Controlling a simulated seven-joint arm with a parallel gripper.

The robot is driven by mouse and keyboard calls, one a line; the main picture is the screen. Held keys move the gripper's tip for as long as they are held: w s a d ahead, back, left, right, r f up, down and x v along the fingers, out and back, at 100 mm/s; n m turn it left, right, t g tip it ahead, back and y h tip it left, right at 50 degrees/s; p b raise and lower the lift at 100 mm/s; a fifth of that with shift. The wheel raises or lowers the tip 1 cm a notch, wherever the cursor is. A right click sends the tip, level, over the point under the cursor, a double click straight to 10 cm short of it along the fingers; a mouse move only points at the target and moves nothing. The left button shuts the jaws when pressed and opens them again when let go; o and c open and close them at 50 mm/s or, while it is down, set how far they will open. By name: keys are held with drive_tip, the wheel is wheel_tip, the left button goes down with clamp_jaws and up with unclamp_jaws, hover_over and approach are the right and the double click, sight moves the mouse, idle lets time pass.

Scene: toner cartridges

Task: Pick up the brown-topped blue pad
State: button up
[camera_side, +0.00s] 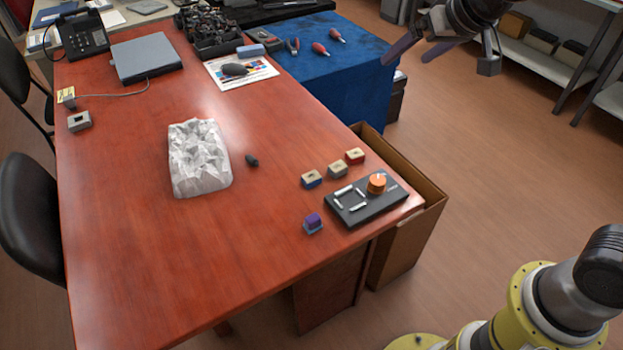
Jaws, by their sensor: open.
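The blue pad with a tan-brown top (311,180) sits on the red-brown table near its right edge. A small dark slot or mark shows on its top. It is the leftmost in a slanting row with a grey pad (338,170) and a red pad (354,157), both also light-topped. My gripper (437,62) is at the upper right, over the floor beyond the table. Its fingers are spread apart with nothing between them. It is well away from the pads, and its upper part is cut off by the frame's edge.
A black panel with an orange knob (376,183) lies just right of the pads. A purple-topped block (313,222) sits in front. A crumpled white bag (199,158) and a small dark object (252,161) lie left. An open cardboard box (421,222) stands beside the table.

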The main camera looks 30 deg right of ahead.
drive_tip(key=w+a+f, duration=0.5)
drive_tip(key=w+f, duration=0.2)
drive_tip(key=n+g, duration=0.2)
drive_tip(key=g, duration=0.1)
hover_over(311, 176)
drive_tip(key=s, duration=0.3)
wheel_tip(311, 176, down, 23)
drive_tip(key=shift+s+x, duration=0.2)
drive_tip(key=shift+x, duration=3.15)
drive_tip(key=shift+f, duration=0.1)
drive_tip(key=shift+c, duration=0.2)
drive_tip(key=c, duration=1.4)
